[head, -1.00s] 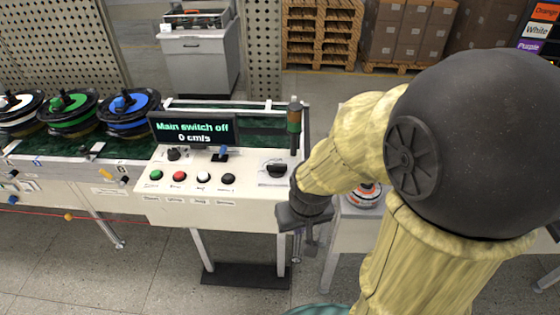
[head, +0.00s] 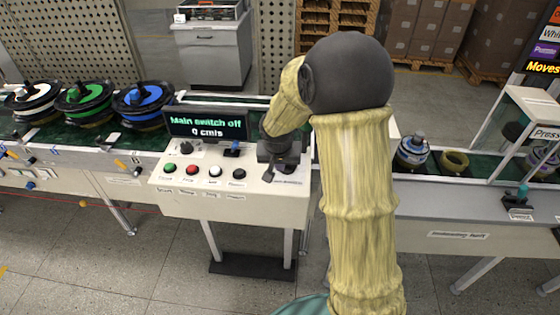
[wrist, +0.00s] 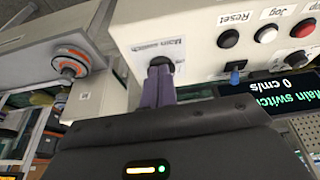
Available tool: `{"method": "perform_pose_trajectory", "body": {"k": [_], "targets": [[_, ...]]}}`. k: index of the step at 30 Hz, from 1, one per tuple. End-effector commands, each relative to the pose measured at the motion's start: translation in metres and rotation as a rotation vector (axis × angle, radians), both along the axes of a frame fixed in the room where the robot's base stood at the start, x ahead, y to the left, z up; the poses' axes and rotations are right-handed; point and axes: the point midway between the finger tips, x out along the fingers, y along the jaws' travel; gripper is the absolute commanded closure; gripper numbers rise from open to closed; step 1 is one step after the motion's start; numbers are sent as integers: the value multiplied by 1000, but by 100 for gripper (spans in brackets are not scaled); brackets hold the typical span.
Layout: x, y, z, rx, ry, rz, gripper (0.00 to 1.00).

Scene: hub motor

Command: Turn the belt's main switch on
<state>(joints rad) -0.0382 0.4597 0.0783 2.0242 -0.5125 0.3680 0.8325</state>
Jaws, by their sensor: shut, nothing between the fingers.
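The main switch is a black rotary knob (wrist: 162,62) above a "Main switch" label (wrist: 158,46) on the white control panel (head: 215,206). In the head view my gripper hides the knob. My gripper (head: 268,176) is over the right part of the panel. In the wrist view its two purple fingers (wrist: 160,76) are shut with nothing between them, and their tips overlap the knob. I cannot tell whether they touch it. The display (head: 207,125) reads "Main switch off" and "0 cm/s".
Green, red, white and black buttons (head: 204,171) line the panel's front, left of my gripper.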

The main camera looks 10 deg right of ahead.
Motion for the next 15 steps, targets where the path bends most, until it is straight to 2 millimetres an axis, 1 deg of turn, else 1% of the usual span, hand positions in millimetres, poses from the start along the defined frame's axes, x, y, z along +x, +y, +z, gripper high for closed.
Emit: {"method": "perform_pose_trajectory", "body": {"k": [1, 4, 15], "targets": [[11, 3, -1, 2, -8, -13, 100], [20, 5, -4, 6, -21, -32, 100], [21, 4, -6, 6, -21, -35, 100]]}}
